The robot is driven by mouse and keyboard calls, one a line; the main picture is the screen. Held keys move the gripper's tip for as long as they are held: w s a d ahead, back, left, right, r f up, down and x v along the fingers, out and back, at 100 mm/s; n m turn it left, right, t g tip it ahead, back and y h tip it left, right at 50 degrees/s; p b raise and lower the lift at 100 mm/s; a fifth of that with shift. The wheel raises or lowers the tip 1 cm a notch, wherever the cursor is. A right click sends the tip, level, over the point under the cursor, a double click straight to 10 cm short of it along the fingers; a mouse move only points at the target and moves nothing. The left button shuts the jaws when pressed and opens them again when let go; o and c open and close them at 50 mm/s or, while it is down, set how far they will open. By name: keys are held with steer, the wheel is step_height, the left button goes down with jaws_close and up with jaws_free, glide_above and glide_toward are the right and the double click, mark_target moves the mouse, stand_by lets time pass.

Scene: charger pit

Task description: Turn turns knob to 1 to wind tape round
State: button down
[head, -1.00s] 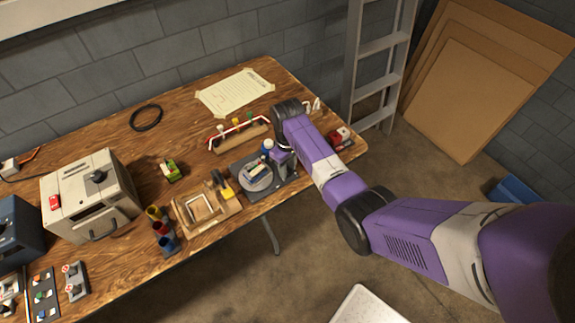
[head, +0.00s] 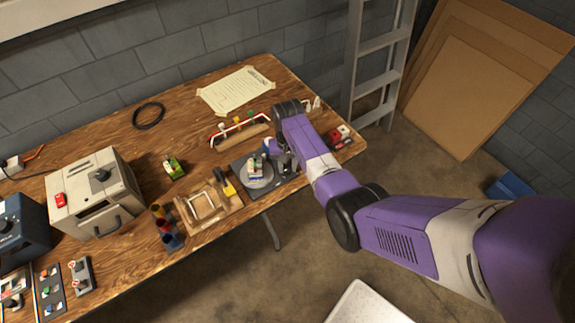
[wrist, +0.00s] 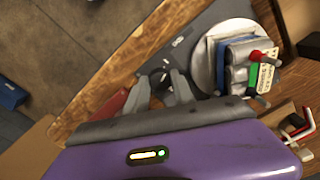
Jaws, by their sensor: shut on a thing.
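The winding station is a dark grey plate (head: 240,168) near the front edge of the wooden bench. On its round light grey turntable (head: 259,183) stands a small pack (head: 256,167). The wrist view shows the pack (wrist: 238,65) with grey and blue sides and red and green parts on top. My gripper (wrist: 161,82) points down at the plate beside the turntable. Its fingers are closed around a small dark knob (wrist: 158,75), which looks like the turns knob. The fingers hide most of it, and I cannot read its setting.
A wooden jig (head: 208,203) with a yellow-handled tool stands left of the station. A wooden rack (head: 240,138) with red-and-white tubing stands behind it. Red and white blocks (head: 340,134) lie to the right. A beige oven-like box (head: 95,192) stands farther left.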

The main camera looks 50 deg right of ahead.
mark_target(287, 169)
steer(key=shift+m, duration=0.3)
steer(key=c, duration=1.1)
jaws_free()
steer(key=shift+o, duration=0.2)
steer(key=shift+r, duration=0.1)
step_height(287, 169, up, 8)
steer(key=shift+f, duration=0.2)
